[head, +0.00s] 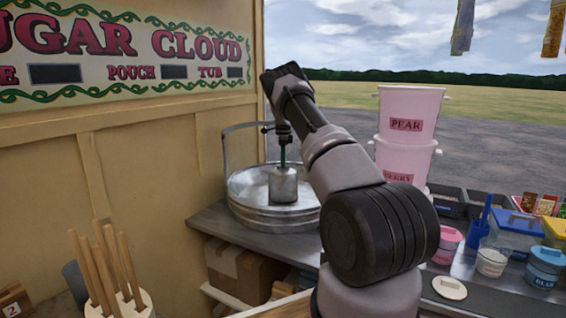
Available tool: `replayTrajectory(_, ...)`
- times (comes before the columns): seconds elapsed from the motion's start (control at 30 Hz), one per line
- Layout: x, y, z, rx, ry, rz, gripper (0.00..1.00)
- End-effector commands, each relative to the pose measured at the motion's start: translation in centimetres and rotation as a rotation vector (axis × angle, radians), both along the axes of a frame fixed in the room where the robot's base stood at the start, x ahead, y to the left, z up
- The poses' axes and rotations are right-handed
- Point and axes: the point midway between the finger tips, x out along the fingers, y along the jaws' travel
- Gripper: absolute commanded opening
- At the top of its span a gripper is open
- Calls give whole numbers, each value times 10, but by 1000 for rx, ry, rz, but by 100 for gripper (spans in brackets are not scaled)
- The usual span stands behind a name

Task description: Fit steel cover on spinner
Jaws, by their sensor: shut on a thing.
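The steel cover (283,187) is a small grey metal cylinder with a thin dark green stem on top. My gripper (283,138) points down and is shut on the stem, small and dark in the head view. The cover looks upright over the middle of the wide round steel pan (246,199). The spinner inside the pan is hidden behind the cover. I cannot tell whether the cover rests on it or hangs just above.
A hoop handle (225,150) rises at the pan's left. The pan stands on a grey counter (222,220) against a yellow wall. Wooden sticks (103,262) stand front left. Stacked pink buckets (408,122), several tubs and a blue-lidded box (513,222) crowd the right.

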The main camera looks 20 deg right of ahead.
Motion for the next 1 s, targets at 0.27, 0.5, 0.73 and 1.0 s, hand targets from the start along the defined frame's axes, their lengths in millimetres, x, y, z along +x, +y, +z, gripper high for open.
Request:
replayTrajectory(0.27,0,0,-1,0,-1,0,0)
replayTrajectory(0.5,0,0,-1,0,-1,0,48)
replayTrajectory(0.73,0,0,-2,0,0,0,60)
replayTrajectory(1.0,0,0,-2,0,0,0,83)
